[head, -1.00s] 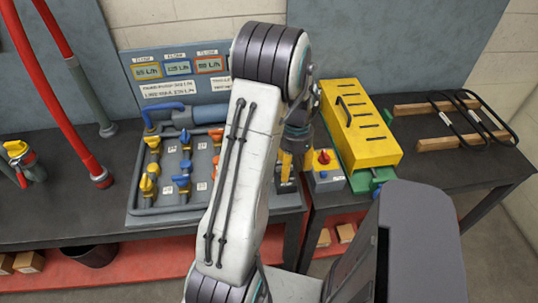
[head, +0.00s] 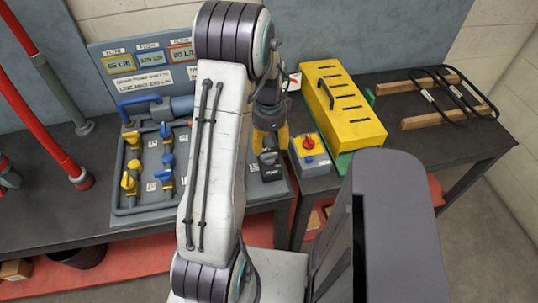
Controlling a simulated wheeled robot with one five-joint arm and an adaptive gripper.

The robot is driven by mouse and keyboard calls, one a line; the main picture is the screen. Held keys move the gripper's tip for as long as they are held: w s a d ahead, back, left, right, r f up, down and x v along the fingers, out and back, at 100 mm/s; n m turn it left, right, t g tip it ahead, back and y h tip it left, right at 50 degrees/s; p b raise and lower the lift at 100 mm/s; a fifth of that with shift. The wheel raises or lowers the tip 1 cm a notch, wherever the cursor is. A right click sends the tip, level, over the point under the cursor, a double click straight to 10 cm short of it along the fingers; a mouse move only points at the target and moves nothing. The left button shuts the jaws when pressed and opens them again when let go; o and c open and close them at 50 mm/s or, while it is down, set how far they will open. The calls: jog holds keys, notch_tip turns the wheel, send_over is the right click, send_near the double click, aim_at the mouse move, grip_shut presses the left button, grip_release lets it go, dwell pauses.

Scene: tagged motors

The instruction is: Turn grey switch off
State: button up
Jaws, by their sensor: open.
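A small dark grey switch (head: 272,173) with a label sits at the right end of the grey valve panel (head: 150,212). My gripper (head: 270,147), with yellow fingers, points down just above and behind this switch, partly hidden by my arm. Its fingers are open, with nothing seen between them; I cannot tell whether they touch the switch. To the right is a grey box with a yellow plate and a red knob (head: 309,142). The position of the grey switch's handle is too small to tell.
Yellow and blue valves (head: 130,183) stand on the panel left of my arm. A yellow slotted box (head: 345,110) stands right of the red knob. Wooden bars with black loops (head: 435,115) lie at the far right. Red hoses (head: 45,125) rise at the left.

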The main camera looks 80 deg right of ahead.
aim_at(269, 154)
jog(key=shift+f+p, duration=0.45)
jog(key=shift+f, duration=2.9)
jog(key=shift+o, duration=0.2)
jog(key=c, duration=1.2)
